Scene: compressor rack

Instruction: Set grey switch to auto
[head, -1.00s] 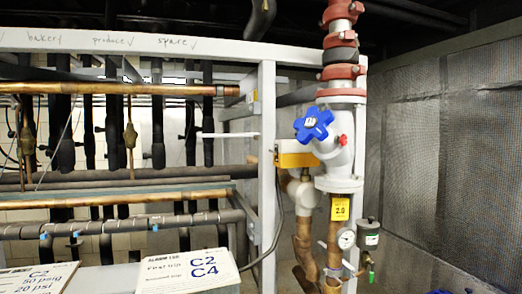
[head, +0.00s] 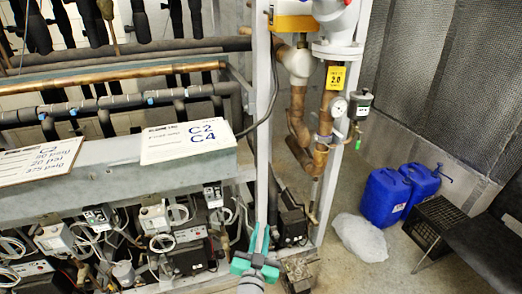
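My gripper (head: 259,229), teal with a grey wrist, is at the bottom middle of the head view, low in front of the rack's upright post. Its fingers point away from me, and I cannot tell whether they are apart or together. It does not visibly hold anything. Several small control boxes line the lower rack under the grey beam: one dark-faced box (head: 97,217), a white one (head: 153,216) and another near the post (head: 213,195). They are too small for me to tell which carries the grey switch or how it is set.
White cables and dark units crowd the lower rack. Signs (head: 188,141) lie on the grey beam (head: 120,185). A copper pipe (head: 325,115) with a gauge (head: 338,107) stands right of the post. Blue jugs (head: 384,197), a plastic bag (head: 360,237) and a black crate (head: 434,222) occupy the floor at right.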

